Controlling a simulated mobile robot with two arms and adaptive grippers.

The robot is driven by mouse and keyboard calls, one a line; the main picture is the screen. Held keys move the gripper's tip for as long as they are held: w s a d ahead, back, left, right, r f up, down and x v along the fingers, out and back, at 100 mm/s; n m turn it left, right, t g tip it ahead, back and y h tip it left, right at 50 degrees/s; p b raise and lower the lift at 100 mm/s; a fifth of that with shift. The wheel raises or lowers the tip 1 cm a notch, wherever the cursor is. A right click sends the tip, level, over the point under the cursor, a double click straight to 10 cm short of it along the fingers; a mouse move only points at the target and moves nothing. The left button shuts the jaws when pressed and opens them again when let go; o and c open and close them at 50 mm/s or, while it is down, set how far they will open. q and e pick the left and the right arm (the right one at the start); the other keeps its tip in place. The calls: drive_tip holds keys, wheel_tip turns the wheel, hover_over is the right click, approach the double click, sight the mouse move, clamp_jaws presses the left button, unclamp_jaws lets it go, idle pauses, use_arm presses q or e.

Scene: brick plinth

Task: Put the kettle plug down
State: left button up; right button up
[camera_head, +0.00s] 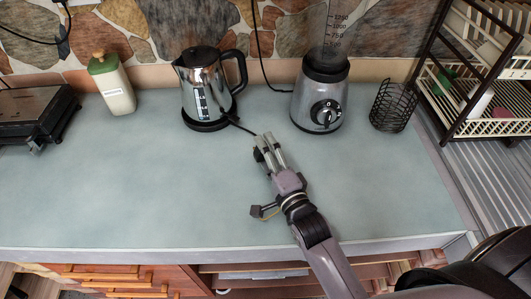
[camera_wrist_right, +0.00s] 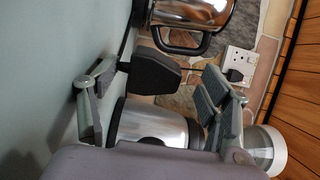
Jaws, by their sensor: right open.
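The silver kettle (camera_head: 203,80) with a black handle stands on its black base (camera_head: 206,125) at the back of the counter. Its black cord (camera_head: 238,123) runs right toward my right gripper (camera_head: 268,153). In the right wrist view, the black kettle plug (camera_wrist_right: 153,72) is between and just beyond the spread fingers of my right gripper (camera_wrist_right: 150,98), with a thin cord at its upper left. The gripper is open. I cannot tell whether the plug touches the counter or a finger. In the head view the fingers largely hide the plug. My left gripper is not in view.
A blender (camera_head: 320,95) stands right of the kettle, beside a black wire basket (camera_head: 391,107) and a dish rack (camera_head: 470,95). A green-lidded jar (camera_head: 115,90) stands left. A wall socket (camera_wrist_right: 240,62) shows in the wrist view. The counter's (camera_head: 130,190) front left is clear.

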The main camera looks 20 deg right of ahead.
drive_tip(key=shift+r, duration=0.1)
drive_tip(key=shift+r, duration=0.3)
drive_tip(key=shift+s+r, duration=0.2)
drive_tip(key=shift+r, duration=0.05)
drive_tip(key=s, duration=0.3)
drive_tip(key=s+b, duration=0.1)
drive_tip(key=s, duration=0.2)
drive_tip(key=s+d, duration=0.1)
drive_tip(key=s, duration=0.3)
drive_tip(key=shift+f+b, duration=0.15)
drive_tip(key=shift+b, duration=0.2)
drive_tip(key=shift+s+d, duration=0.2)
drive_tip(key=shift+s, duration=0.6)
